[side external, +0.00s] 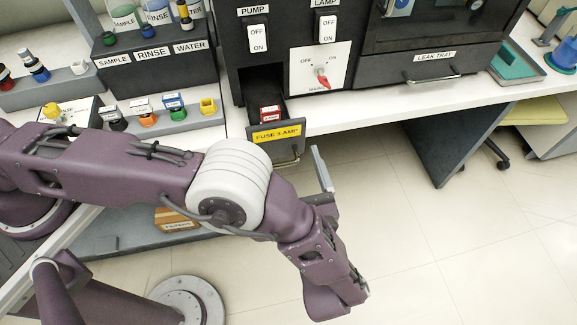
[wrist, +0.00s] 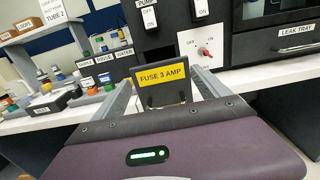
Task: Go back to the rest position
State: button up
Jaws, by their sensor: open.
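My gripper (wrist: 163,84) is open in the wrist view, with one grey finger on each side of the FUSE 3 AMP drawer (wrist: 160,92) as seen from the wrist. Nothing shows held between the fingers. In the side external view one finger (side external: 322,168) points up, to the right of the open drawer (side external: 277,134) and apart from it in the picture; the other finger is hidden. A red labelled block (side external: 270,113) lies in the drawer. My arm reaches in from the left, with the wrist over the floor in front of the bench.
The black panel has PUMP (side external: 257,37) and LAMP (side external: 327,29) switches and a red MAINS knob (side external: 322,77). A leak tray drawer (side external: 434,69) is at right. Coloured caps stand in racks (side external: 185,119) at left. Floor in front is open.

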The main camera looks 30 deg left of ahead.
jog(key=w+a+r+n+g+h, duration=0.25)
jog(key=a+r+n+g, duration=0.8)
jog(key=a+r, duration=0.65)
jog(key=s+a+r+n+t+h, duration=0.1)
jog(key=s+r+n+h, duration=0.1)
jog(key=s+n, duration=0.3)
jog(key=s+a+r+n+t+h, duration=0.1)
jog(key=s+a+r+n+h, duration=0.1)
jog(key=s+n+h, duration=0.3)
jog(key=s+a+r+n+t+h, duration=0.1)
jog(key=s+a+r+n+h, duration=0.1)
jog(key=s+n, duration=0.4)
jog(key=shift+s+a+r+h, duration=0.2)
jog(key=shift+s+r+h, duration=0.5)
jog(key=shift+s, duration=0.3)
